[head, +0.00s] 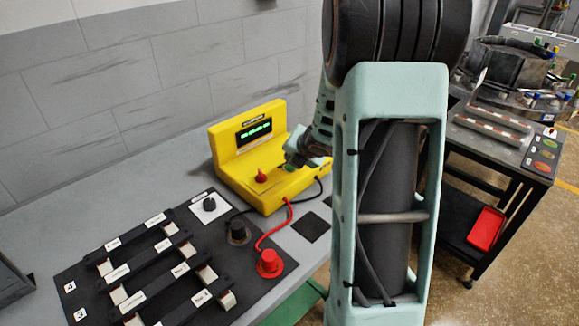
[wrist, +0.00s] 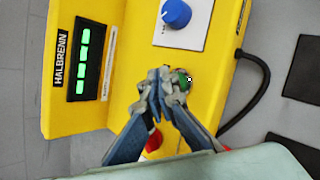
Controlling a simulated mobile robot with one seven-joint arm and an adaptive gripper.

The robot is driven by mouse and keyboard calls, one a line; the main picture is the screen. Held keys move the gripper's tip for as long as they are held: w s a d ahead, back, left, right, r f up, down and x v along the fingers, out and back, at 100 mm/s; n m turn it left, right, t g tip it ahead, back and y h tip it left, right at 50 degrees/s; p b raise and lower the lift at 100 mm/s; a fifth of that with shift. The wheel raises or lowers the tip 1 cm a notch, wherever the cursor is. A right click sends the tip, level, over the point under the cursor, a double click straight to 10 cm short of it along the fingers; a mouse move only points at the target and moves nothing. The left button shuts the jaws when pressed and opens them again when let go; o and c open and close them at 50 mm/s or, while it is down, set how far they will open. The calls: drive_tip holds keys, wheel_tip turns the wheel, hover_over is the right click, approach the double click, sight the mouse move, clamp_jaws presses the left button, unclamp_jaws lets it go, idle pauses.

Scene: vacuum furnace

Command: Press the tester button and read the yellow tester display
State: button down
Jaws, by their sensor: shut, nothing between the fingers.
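The yellow tester (head: 228,168) stands on the grey bench against the wall. Its dark display (head: 254,132) is lit with green characters, too small to read surely. The display also shows in the wrist view (wrist: 83,62), turned sideways, with several green characters that I cannot read. A green button (wrist: 183,80) sits on the tester, partly hidden by my fingertips. My gripper (wrist: 160,84) is shut and empty, its tips at the button's edge. I cannot tell whether they touch or press it. In the head view my gripper (head: 290,161) is over the tester's right part.
The tester has a blue knob (wrist: 176,13) and a red terminal (head: 262,176). A red cable (head: 271,236) and a black cable run from it. A black panel (head: 150,262) with labelled bars lies in front. A dark cart (head: 500,150) stands at the right.

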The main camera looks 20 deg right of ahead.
sight(291, 167)
drive_tip(key=shift+f+b, duration=0.3)
drive_tip(key=shift+f, duration=0.05)
drive_tip(key=shift+f+b, duration=0.4)
drive_tip(key=shift+b, duration=0.05)
idle(0.5)
drive_tip(key=shift+r, duration=0.1)
drive_tip(key=shift+r+p, duration=0.7)
drive_tip(key=shift+p, duration=0.1)
drive_tip(key=shift+r, duration=0.1)
wheel_tip(291, 167, up, 5)
drive_tip(key=p, duration=0.5)
idle(0.5)
